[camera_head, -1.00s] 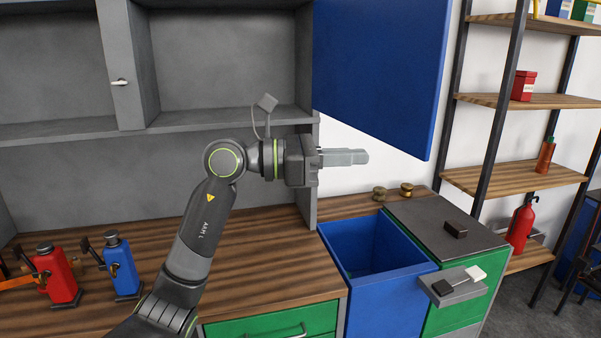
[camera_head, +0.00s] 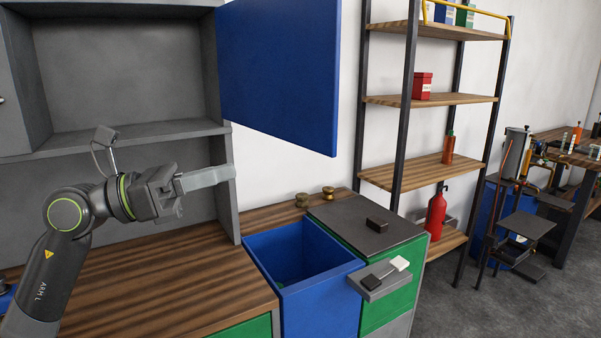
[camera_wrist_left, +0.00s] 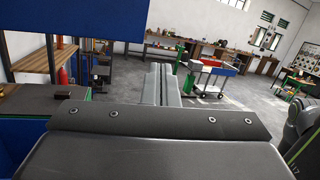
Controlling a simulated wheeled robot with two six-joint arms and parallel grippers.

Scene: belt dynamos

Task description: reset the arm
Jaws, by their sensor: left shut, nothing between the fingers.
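My left arm comes in from the left in the head view, raised above the wooden worktop (camera_head: 150,283). My left gripper (camera_head: 232,173) is shut and empty, its fingers pointing right in front of the grey cabinet. In the left wrist view the closed fingers (camera_wrist_left: 161,85) lie side by side, pointing out over the open floor. They touch nothing that I can see. My right gripper is in neither view.
A blue cabinet door (camera_head: 280,75) stands open above. Below it are an open blue bin (camera_head: 318,295) and a green cabinet (camera_head: 390,303) with a dark top. A wooden shelf rack (camera_head: 425,172) stands right of them. Free floor (camera_head: 480,312) lies at the right.

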